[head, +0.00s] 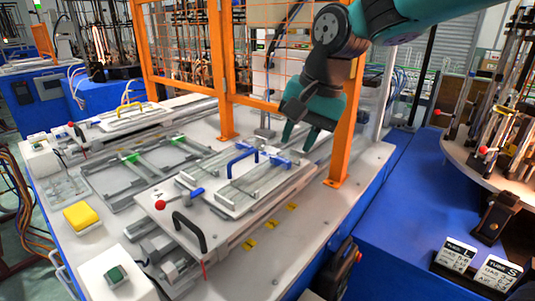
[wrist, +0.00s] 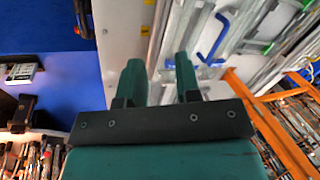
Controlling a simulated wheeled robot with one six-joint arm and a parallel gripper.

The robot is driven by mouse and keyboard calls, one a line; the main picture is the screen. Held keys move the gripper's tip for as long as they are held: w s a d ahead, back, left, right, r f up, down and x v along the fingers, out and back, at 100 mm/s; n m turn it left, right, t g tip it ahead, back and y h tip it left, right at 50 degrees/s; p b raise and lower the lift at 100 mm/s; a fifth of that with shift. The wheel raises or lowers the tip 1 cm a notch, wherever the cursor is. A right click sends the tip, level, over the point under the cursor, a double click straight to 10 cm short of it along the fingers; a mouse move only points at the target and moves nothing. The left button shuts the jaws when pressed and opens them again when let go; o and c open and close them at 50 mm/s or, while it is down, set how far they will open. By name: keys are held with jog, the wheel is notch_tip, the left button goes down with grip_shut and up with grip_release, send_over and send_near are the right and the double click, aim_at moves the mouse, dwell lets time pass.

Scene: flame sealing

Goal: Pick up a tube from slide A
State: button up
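Slide A (head: 158,212) is the near white plate on the bench, with a small red mark that looks like an A. It carries metal rails, clear strips and a blue handle (head: 240,160); the handle also shows in the wrist view (wrist: 213,38). I cannot clearly tell a glass tube from the rails and strips. My gripper (head: 298,143) hangs above the far right end of slide A, its teal fingers pointing down. In the wrist view my gripper (wrist: 158,62) has its two fingers apart with nothing between them.
An orange fence frame (head: 223,75) stands behind the slide, with a post (head: 345,140) close beside my arm. A black handle (head: 190,230) and a red-knobbed lever (head: 160,204) stick up at the near end. A round rack (head: 480,165) stands at the right.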

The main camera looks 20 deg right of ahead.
jog(key=w+d+r+m+p, duration=0.1)
jog(key=w+d+r+m, duration=0.2)
jog(key=w+m, duration=0.25)
jog(key=p, duration=0.2)
send_over(274, 171)
jog(key=s+d, duration=0.2)
jog(key=shift+n+t+h, duration=0.3)
jog(key=shift+n+t, duration=0.05)
jog(key=shift+t, duration=0.05)
jog(key=f, duration=1)
jog(key=shift+a+f, duration=0.2)
jog(key=shift+f, duration=0.1)
jog(key=shift+p+x, duration=1.2)
jog(key=shift+x, duration=1.85)
jog(key=shift+w+a+r, duration=0.1)
jog(key=shift+w+a, duration=0.05)
grip_shut()
